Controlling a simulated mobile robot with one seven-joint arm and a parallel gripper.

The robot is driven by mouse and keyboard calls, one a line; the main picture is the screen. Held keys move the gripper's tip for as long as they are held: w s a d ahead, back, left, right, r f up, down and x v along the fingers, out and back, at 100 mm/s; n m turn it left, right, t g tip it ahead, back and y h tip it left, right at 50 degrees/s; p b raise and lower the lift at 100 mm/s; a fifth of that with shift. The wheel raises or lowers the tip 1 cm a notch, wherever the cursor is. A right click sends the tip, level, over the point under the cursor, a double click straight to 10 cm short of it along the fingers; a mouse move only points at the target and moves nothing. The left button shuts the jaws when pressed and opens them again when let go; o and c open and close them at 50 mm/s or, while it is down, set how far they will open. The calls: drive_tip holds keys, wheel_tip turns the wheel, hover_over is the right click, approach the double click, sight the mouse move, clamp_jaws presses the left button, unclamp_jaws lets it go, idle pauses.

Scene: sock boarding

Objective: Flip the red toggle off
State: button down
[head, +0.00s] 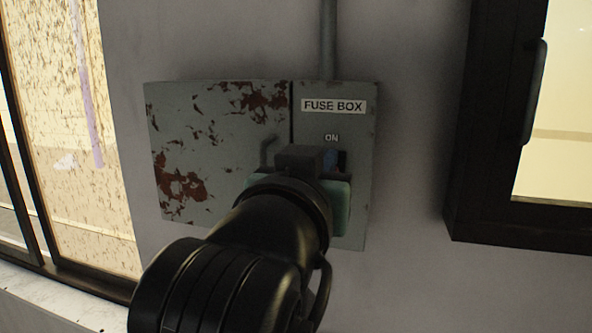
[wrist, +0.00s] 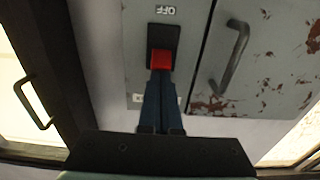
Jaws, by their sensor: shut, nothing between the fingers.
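The red toggle (wrist: 160,60) sits in a black switch plate (wrist: 163,35) in the wrist view. Its red part is at the plate's end away from the upside-down OFF label (wrist: 165,10). In the head view, my gripper hides most of the switch, below the ON label (head: 331,138). My gripper (wrist: 160,74) is shut and empty, its blue fingers pointing at the toggle. The fingertips overlap the toggle's near edge in the wrist view; I cannot tell whether they touch. In the head view, my gripper (head: 331,158) is in front of the fuse box panel (head: 350,90).
A rust-patched grey door (head: 210,125) is left of the switch panel, with a handle (wrist: 232,55) clear in the wrist view. A conduit (head: 328,40) rises above the box. A dark-framed window (head: 480,130) is on the right, and another window (head: 90,150) is on the left.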

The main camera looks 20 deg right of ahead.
drive_tip(key=shift+f+t+b, duration=0.3)
drive_tip(key=shift+b, duration=0.25)
drive_tip(key=t+h+b, duration=0.1)
drive_tip(key=b, duration=0.3)
drive_tip(key=f+t+h+b, duration=0.1)
drive_tip(key=t+b, duration=0.1)
drive_tip(key=b, duration=0.2)
drive_tip(key=f+t+h+b, duration=0.1)
drive_tip(key=b, duration=0.3)
drive_tip(key=shift+s+a, duration=0.15)
drive_tip(key=shift+s, duration=0.1)
drive_tip(key=shift+f, duration=0.15)
